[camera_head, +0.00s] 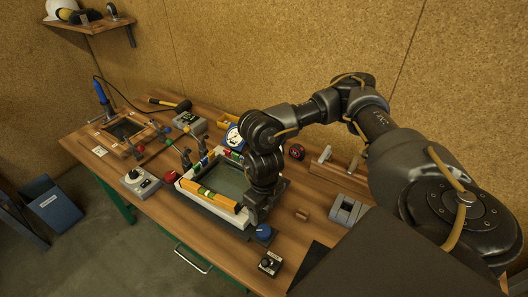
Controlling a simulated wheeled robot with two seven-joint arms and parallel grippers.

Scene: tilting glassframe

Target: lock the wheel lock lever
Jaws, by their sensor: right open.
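My right arm reaches in from the right and bends down over the right side of the glass frame (222,218). My right gripper (254,214) points down at the frame's near right corner and is open. The wrist hides part of the frame's right edge. A blue round knob (264,232) sits just right of the fingertips; I cannot tell whether they touch it. I cannot make out the wheel lock lever for certain; it may be hidden by the gripper. My left gripper is not in view.
Around the frame on the wooden bench (112,166) stand a control box with a dial (139,182), a red knob (169,177), a white gauge (234,138), a small black switch box (270,263) and a grey block (346,212).

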